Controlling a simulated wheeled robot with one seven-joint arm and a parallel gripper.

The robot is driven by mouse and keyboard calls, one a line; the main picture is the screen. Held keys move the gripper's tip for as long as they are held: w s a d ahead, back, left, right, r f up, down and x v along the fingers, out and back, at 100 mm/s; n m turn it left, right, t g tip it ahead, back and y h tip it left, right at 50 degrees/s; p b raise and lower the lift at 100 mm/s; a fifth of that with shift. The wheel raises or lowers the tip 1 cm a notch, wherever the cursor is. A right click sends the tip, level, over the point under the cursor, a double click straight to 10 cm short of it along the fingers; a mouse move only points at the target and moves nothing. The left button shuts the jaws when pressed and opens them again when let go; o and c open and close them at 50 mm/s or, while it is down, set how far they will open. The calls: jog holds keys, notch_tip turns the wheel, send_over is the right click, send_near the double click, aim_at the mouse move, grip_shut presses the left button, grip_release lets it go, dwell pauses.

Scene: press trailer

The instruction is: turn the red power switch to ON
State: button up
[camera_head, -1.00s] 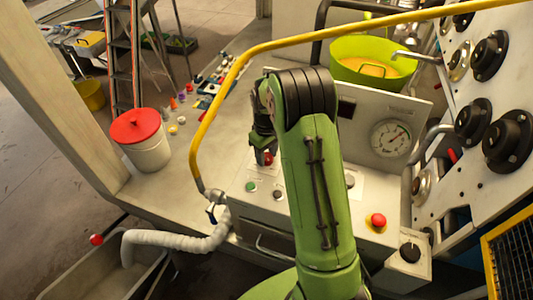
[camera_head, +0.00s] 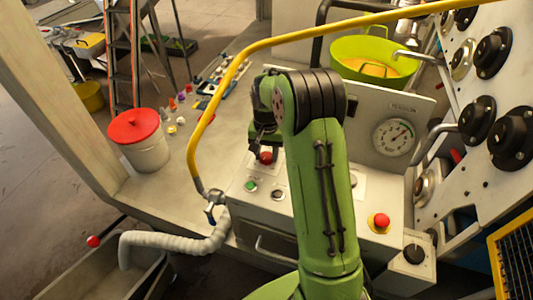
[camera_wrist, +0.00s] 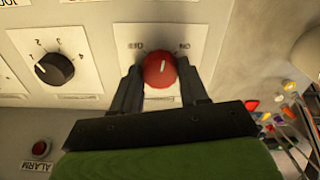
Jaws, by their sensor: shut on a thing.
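The red power switch (camera_wrist: 160,70) is a round red knob with a white pointer line, on a white label plate (camera_wrist: 188,37) in the wrist view. The ON and OFF marks read upside down there, ON at the right and OFF at the left. In the head view the red switch (camera_head: 265,157) shows just below my gripper (camera_head: 262,143).
A black selector knob (camera_wrist: 54,69) and a red alarm button (camera_wrist: 41,148) are on the same panel. In the head view, a yellow rail (camera_head: 230,80) arches over the panel. A red mushroom button (camera_head: 381,220) and a gauge (camera_head: 393,137) are to the right.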

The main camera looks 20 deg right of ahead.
aim_at(266, 156)
jog(key=m+b, duration=0.1)
jog(key=m, duration=0.5)
jog(key=shift+m, duration=0.3)
dwell(0.4)
jog(key=o, duration=1.1)
jog(key=shift+c, duration=0.2)
notch_tip(266, 156, up, 16)
jog(key=p, duration=0.1)
jog(key=shift+f, duration=0.1)
